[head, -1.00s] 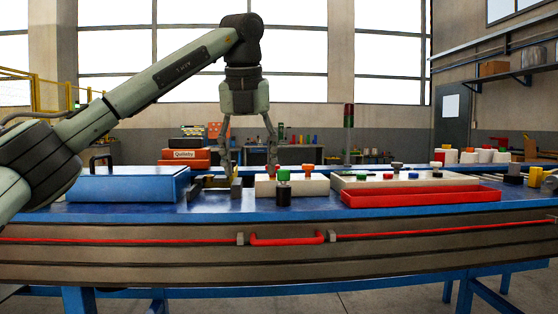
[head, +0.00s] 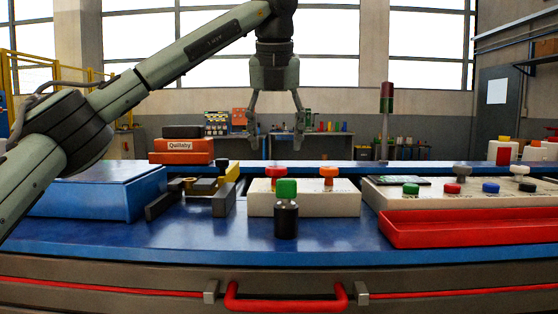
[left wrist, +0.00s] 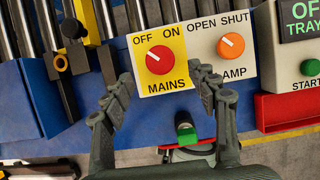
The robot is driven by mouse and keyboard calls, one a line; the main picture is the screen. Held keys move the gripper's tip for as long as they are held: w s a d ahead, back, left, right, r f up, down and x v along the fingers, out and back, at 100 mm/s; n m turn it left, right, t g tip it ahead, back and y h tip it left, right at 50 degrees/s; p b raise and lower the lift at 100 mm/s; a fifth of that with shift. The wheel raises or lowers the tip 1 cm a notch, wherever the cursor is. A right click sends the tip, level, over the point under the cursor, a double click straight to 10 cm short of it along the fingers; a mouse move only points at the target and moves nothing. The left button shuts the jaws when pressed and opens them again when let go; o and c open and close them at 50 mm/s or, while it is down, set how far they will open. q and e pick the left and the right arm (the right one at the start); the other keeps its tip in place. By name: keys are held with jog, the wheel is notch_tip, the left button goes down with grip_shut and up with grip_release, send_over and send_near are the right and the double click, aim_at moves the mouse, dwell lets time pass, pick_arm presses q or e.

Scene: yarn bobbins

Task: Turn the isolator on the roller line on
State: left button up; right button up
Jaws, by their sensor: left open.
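The white control box (head: 262,205) stands on the blue table. Its red isolator knob (left wrist: 160,60) sits on a yellow plate marked MAINS, with OFF at left and ON at right. The knob's pale mark points up-left towards OFF. The knob also shows in the head view (head: 277,171). My left gripper (head: 277,130) is open and empty above the box. In the left wrist view its fingertips (left wrist: 162,80) are spread on either side of the knob's plate, apart from the knob. My right gripper is not in view.
An orange knob (left wrist: 231,46) marked OPEN and SHUT is close on the right. A black post with a green top (head: 286,215) stands in front of the box. A red tray (head: 460,232) lies right, a blue case (head: 95,195) left.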

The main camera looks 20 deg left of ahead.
aim_at(276, 167)
pick_arm(q)
jog(key=x, duration=0.6)
jog(key=shift+r, duration=0.1)
jog(key=c, duration=1.1)
